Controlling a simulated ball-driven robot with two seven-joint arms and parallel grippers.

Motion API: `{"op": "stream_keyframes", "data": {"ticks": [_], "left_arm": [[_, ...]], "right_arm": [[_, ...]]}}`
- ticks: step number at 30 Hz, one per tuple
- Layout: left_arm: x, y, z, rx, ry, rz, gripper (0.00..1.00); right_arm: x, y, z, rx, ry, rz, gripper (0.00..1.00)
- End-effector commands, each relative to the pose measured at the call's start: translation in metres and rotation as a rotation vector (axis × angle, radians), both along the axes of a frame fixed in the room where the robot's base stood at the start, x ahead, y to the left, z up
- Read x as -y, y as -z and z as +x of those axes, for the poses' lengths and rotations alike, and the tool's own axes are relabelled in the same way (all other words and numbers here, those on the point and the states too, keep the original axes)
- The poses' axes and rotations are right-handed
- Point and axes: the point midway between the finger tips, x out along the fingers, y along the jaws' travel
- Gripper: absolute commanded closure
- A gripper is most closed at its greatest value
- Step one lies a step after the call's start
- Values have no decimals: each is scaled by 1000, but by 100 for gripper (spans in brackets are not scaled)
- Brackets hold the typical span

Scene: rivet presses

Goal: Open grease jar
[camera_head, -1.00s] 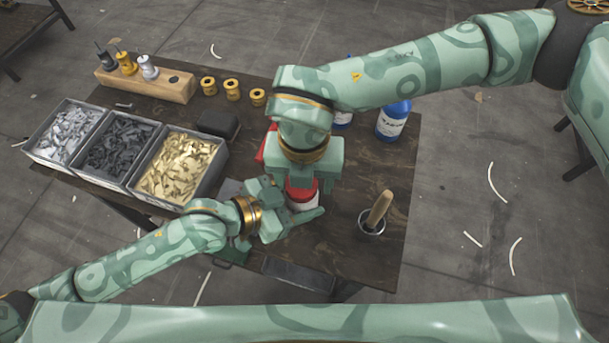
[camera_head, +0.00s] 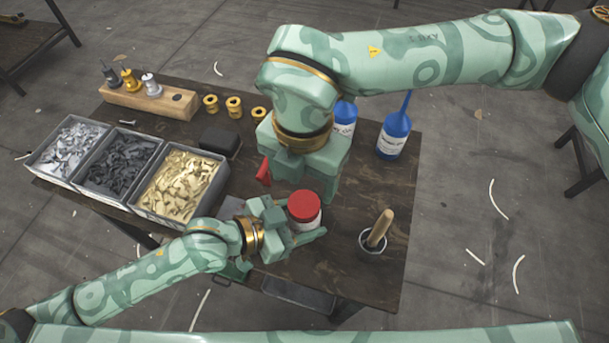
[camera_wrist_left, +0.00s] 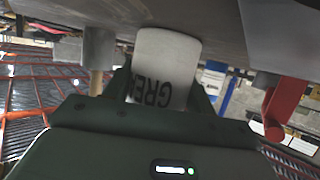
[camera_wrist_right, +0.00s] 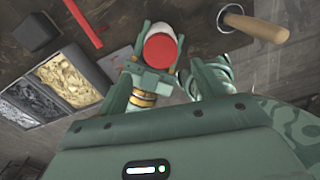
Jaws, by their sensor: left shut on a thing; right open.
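The grease jar (camera_head: 306,222) is white with a red lid (camera_head: 304,206) on top, upright at the near part of the table. My left gripper (camera_head: 298,232) is shut around the jar's body from the left. In the left wrist view the jar's label (camera_wrist_left: 155,92) appears upside down between the fingers, its lid hidden. My right gripper (camera_head: 308,178) is open and empty, above and behind the jar, apart from the lid. In the right wrist view the red lid (camera_wrist_right: 160,50) shows beyond my open fingers.
A metal cup with a wooden-handled tool (camera_head: 376,234) stands right of the jar. Blue-capped bottles (camera_head: 392,140) stand behind it. A red lever (camera_head: 264,172) is close behind my left gripper. Parts bins (camera_head: 180,183) and a wooden block (camera_head: 150,101) are at the left.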

Motion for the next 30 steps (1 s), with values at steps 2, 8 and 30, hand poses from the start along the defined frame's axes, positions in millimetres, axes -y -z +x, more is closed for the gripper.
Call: {"op": "stream_keyframes", "data": {"ticks": [2,8,30], "left_arm": [[-1,1,1,1,-1,4,100],[-1,1,1,2,-2,3,100],[-1,0,1,3,-2,1,100]], "right_arm": [[1,-6,0,-3,118,2,31],[2,11,0,-7,208,-1,31],[2,70,0,-4,203,-1,40]]}}
